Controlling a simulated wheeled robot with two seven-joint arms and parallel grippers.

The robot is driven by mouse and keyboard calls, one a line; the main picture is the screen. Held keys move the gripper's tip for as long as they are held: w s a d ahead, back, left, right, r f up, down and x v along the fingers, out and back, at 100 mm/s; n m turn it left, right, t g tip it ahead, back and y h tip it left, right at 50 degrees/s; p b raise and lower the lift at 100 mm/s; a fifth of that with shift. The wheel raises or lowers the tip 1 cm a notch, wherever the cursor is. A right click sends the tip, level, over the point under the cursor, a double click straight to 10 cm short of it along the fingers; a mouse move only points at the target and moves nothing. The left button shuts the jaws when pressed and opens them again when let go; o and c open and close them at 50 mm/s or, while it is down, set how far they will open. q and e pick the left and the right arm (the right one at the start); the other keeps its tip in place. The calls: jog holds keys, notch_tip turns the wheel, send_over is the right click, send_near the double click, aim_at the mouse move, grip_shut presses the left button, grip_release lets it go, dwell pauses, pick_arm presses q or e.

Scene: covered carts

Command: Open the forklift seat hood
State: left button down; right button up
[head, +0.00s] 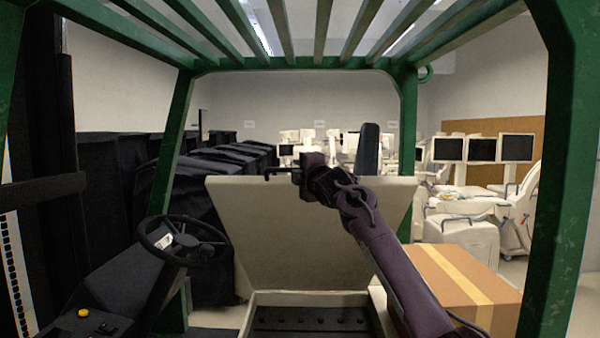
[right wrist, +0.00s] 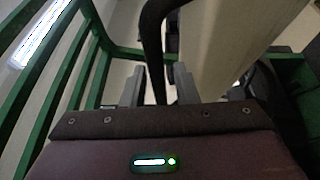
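The forklift seat hood (head: 290,235) is a beige panel, raised steeply above its box. Below it the box is uncovered, with a dark interior (head: 312,318) and a pale rim. A dark seat back (head: 367,150) shows behind the hood's top edge. My right gripper (head: 282,173) is at the hood's top edge, left of its middle. In the right wrist view its fingers (right wrist: 157,88) are apart, with a dark curved bar passing between them; contact is not clear. The hood's pale side (right wrist: 235,45) shows beside them. My left gripper is not in view.
Green cage posts (head: 407,125) and roof bars (head: 300,35) surround the space. A steering wheel (head: 183,241) is at the left. A cardboard box (head: 455,285) stands at the right. Dark covered carts (head: 215,165) and pale machines with screens (head: 480,150) stand beyond.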

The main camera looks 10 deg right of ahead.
jog(key=shift+f, duration=0.2)
jog(key=shift+s+f+b, duration=0.2)
jog(key=shift+s+b, duration=0.05)
jog(key=shift+b, duration=0.15)
jog(key=s+b, duration=0.1)
jog(key=s, duration=0.1)
jog(key=s+b, duration=0.2)
jog(key=s, duration=0.1)
jog(key=s+b, duration=0.2)
jog(key=shift+s+d+r, duration=0.2)
jog(key=shift+d, duration=0.2)
